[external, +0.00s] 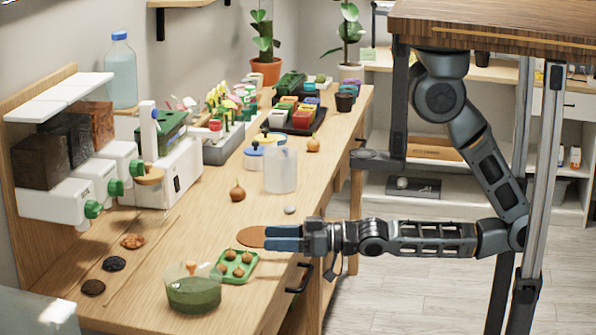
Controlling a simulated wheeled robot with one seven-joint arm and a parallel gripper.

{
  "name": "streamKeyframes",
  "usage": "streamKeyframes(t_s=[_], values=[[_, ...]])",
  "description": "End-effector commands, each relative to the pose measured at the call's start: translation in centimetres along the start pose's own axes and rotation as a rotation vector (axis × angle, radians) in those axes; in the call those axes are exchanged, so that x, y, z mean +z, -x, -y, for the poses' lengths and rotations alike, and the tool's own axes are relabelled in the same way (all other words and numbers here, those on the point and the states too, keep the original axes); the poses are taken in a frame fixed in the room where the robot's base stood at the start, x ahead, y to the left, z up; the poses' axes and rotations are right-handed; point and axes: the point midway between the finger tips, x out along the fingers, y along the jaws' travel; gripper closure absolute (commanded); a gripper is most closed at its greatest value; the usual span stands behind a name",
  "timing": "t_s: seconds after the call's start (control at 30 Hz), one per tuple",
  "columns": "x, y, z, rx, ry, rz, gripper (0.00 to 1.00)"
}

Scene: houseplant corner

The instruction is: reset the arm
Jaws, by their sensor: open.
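My gripper (268,239) is stretched out over the front edge of the wooden bench (170,270), pointing left. Its blue fingers overlap in this view, and the gap between them is hard to see. A flat brown oval piece (250,237) shows at the fingertips; I cannot tell whether it touches them or lies beyond. Just below and left of the fingers is a green tray (251,273) with several brown bulbs in it. A single bulb (237,193) sits on the bench behind the fingers. My arm runs level from the right, over the floor.
A green-filled clear bowl (193,290) stands left of the tray. A white translucent jug (280,170), a grey pebble (290,209) and another bulb (314,145) stand farther back. Dispensers with green knobs (93,209) line the left. Open floor (420,280) lies below my arm.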

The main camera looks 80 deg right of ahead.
Motion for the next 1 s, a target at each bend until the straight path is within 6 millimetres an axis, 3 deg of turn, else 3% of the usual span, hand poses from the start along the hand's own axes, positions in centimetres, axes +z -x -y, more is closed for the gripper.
streamKeyframes(t_s=[0.03, 0.2, 0.4, 0.5, 0.7, 1.0], values=[[1.2, 2.3, -0.7, 0.020, 0.007, 0.033, 0.34], [2.9, 8.7, -2.1, 0.078, 0.027, 0.111, 0.34], [3.5, 15.6, -2.7, 0.157, 0.039, 0.193, 0.34], [3.4, 18.1, -2.8, 0.192, 0.043, 0.226, 0.34], [2.9, 20.6, -2.7, 0.231, 0.047, 0.258, 0.34], [2.8, 20.9, -2.7, 0.235, 0.048, 0.262, 0.34]])
